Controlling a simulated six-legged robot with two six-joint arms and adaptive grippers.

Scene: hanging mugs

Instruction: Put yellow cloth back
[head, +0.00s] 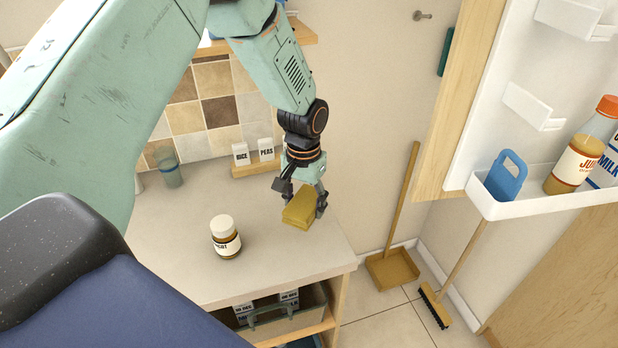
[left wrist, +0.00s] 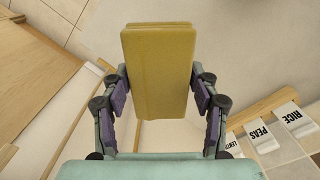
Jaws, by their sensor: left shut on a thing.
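The yellow cloth (head: 299,208) is a folded, block-like piece held above the right part of the counter, near its right end. My left gripper (head: 302,195) is shut on it, with a finger on each side. In the left wrist view the cloth (left wrist: 158,70) stands out past the fingertips of the gripper (left wrist: 158,85), and both fingers flank its lower part. Whether the cloth touches the counter (head: 180,262) is hard to tell. My right gripper is not in view.
A lidded jar (head: 225,238) stands on the counter left of the cloth. Rice and peas boxes (head: 253,152) sit on a small wooden rack behind, with a glass (head: 169,168) further left. An open fridge door (head: 520,200) with bottles, a dustpan (head: 392,268) and a broom (head: 436,305) are at the right.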

